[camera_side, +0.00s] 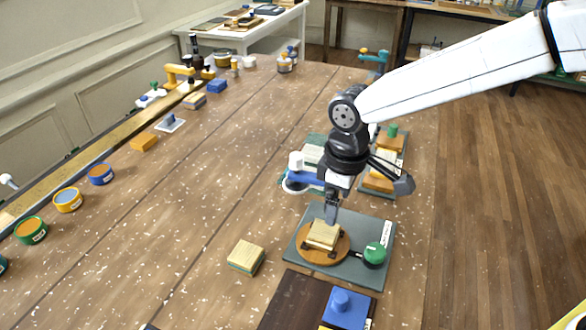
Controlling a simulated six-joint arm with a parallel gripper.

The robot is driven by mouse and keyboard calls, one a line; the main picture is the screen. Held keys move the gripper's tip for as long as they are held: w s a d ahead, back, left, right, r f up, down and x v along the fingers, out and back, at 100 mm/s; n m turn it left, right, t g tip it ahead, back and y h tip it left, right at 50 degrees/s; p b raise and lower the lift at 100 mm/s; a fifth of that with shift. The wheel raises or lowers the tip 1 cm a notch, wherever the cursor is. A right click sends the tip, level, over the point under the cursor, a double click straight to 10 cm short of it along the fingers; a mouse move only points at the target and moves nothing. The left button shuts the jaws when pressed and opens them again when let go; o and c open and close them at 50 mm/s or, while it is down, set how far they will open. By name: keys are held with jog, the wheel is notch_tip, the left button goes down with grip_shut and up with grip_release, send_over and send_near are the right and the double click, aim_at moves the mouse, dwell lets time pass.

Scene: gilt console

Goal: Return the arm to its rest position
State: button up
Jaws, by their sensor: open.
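My gripper (331,212) hangs at the end of my white arm, above the right half of the wooden table. Its fingers point down over a pale block (323,235), which lies on a round orange-brown disc (308,256). The disc sits on a dark grey board (349,270) with a green knob (375,253) at its right side. The fingertips are at or just above the far edge of the block. I cannot tell whether they touch it. The gap between the fingers is hard to make out from this side.
A blue-and-white tool (304,178) stands close behind my gripper. Several tins and blocks line the left edge. The table's middle (215,165) is mostly clear.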

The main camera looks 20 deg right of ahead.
jog(key=s+d+m, duration=0.1)
jog(key=d, duration=0.3)
jog(key=s+d+f+m, duration=0.1)
jog(key=d, duration=0.3)
jog(key=s+d+m+t, duration=0.1)
jog(key=d+m, duration=0.1)
jog(key=d, duration=0.2)
jog(key=shift+s+d+f, duration=0.1)
jog(key=shift+d+f, duration=0.2)
jog(key=shift+d, duration=0.05)
jog(key=s+d+f+m+t, duration=0.1)
jog(key=s+d+m, duration=0.3)
jog(key=s+d, duration=0.4)
jog(key=shift+s+d+f, duration=0.15)
jog(key=shift+d+f, duration=0.6)
jog(key=shift+d, duration=0.25)
